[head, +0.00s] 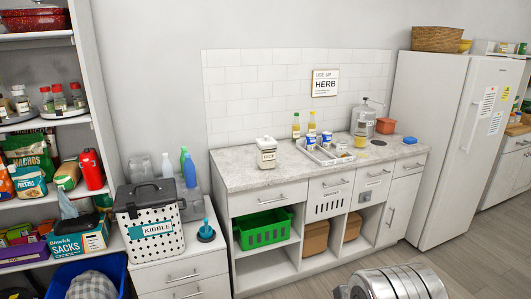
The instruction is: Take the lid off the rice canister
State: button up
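The rice canister (267,159) stands upright on the left part of the pale stone counter. It is a small white canister with a label on its front that appears to read "RICE". Its pale lid (265,142) sits on top of it. My gripper is not in view, so I cannot see whether it is open or shut.
The counter (235,175) is clear around the canister. To its right are a tray (316,155) of cans, two bottles (296,126), a clear dispenser (363,120) and an orange pot (386,126). A kibble bin (150,238) stands on the lower cabinet at left.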

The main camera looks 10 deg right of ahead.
aim_at(267, 140)
jog(key=z, duration=0.35)
jog(key=i, duration=1.6)
jog(key=u, duration=0.7)
jog(key=i, duration=1)
jog(key=u, duration=0.6)
